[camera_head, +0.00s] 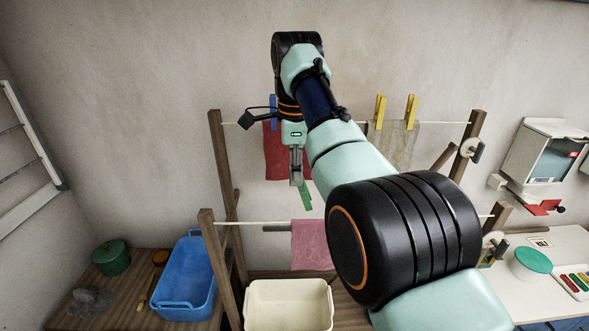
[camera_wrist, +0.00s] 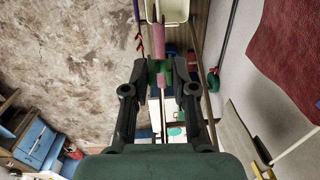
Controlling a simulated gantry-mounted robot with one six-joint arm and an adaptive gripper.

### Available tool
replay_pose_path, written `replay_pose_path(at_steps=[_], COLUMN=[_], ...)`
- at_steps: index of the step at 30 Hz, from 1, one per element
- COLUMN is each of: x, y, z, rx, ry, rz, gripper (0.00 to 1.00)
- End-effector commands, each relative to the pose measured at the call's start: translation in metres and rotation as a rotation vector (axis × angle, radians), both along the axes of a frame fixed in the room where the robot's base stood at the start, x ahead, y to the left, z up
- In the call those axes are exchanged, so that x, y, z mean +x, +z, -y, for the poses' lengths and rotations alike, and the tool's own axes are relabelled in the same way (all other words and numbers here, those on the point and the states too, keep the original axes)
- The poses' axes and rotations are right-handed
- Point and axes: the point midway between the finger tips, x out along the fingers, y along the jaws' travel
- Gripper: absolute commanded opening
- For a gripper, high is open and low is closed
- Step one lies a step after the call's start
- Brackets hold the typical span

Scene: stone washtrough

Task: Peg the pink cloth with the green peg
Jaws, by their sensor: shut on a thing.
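My gripper (camera_head: 297,180) points down in front of the rack and is shut on the green peg (camera_head: 306,197), which tilts below the fingertips. The pink cloth (camera_head: 309,246) hangs over the lower front line, below the peg and partly hidden by my arm. The peg is above the cloth and appears apart from it. In the wrist view the green peg (camera_wrist: 152,72) sits between the fingers of my gripper (camera_wrist: 161,74), with the pink cloth (camera_wrist: 158,40) beyond it, partly covered by the peg.
A red cloth (camera_head: 274,155) with a blue peg (camera_head: 273,108) and a beige cloth (camera_head: 393,147) with yellow pegs (camera_head: 380,110) hang on the rear line. A cream basin (camera_head: 289,287) stands below the pink cloth. A blue tub (camera_head: 184,282) and a green pot (camera_head: 111,258) stand left.

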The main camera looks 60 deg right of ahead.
Motion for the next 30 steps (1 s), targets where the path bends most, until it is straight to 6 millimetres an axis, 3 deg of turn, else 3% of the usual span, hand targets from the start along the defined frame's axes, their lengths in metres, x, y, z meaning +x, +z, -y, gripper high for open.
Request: replay_pose_path(at_steps=[8,21,30], x=[0.0,0.001,0.001], y=[-0.004,-0.037,-0.038], z=[0.0,0.002,0.002], rx=[0.0,0.0,0.0], ry=[0.0,0.0,0.0], rz=[-0.001,-0.001,-0.001], gripper=[0.0,0.0,0.0])
